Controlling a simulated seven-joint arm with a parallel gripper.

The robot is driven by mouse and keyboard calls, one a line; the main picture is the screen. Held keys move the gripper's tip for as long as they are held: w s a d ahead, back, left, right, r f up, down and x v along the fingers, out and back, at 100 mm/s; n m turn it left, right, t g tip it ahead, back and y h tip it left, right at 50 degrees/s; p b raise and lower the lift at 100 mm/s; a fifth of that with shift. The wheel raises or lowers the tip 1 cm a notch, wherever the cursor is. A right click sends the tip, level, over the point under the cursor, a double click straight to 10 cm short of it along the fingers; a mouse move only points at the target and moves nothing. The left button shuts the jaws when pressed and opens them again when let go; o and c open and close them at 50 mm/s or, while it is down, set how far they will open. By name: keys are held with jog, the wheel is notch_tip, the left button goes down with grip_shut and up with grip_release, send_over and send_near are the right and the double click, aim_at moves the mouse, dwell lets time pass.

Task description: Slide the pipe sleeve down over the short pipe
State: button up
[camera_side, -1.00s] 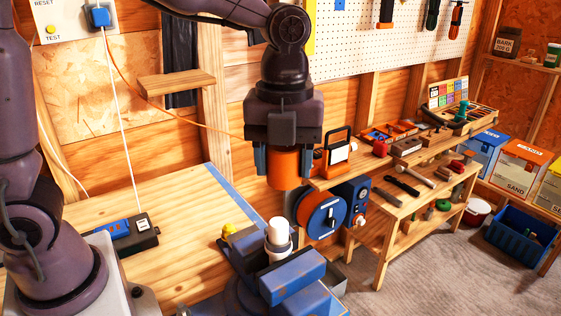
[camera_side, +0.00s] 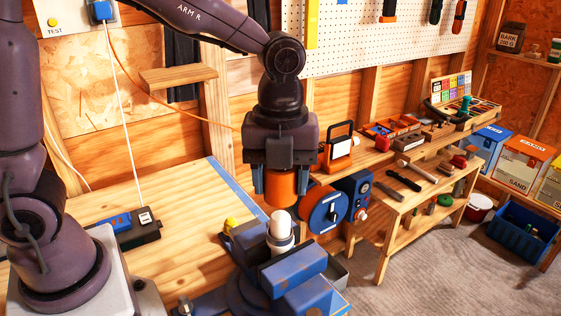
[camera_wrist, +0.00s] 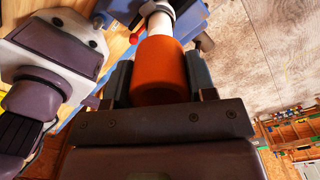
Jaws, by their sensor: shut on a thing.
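My gripper (camera_side: 281,184) is shut on the orange pipe sleeve (camera_side: 281,189), one finger on each side. The sleeve also fills the space between the fingers in the wrist view (camera_wrist: 160,72). The white short pipe (camera_side: 280,225) stands upright in the blue vise (camera_side: 290,270), with a pale collar around it. The sleeve is above the pipe in the side view, its lower rim close to the pipe's top. In the wrist view the pipe (camera_wrist: 160,27) shows just beyond the sleeve's far end. I cannot tell whether the two touch.
The wooden bench (camera_side: 160,245) carries a black box with a blue part (camera_side: 126,229) at left. A low table (camera_side: 410,205) with tools stands farther right. The bench's middle is mostly clear.

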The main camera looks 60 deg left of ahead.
aim_at(281, 215)
jog(key=shift+f, duration=0.95)
jog(key=shift+f, duration=2.4)
dwell(0.4)
jog(key=o, duration=1)
notch_tip(281, 215, up, 13)
jog(key=shift+r, duration=0.1)
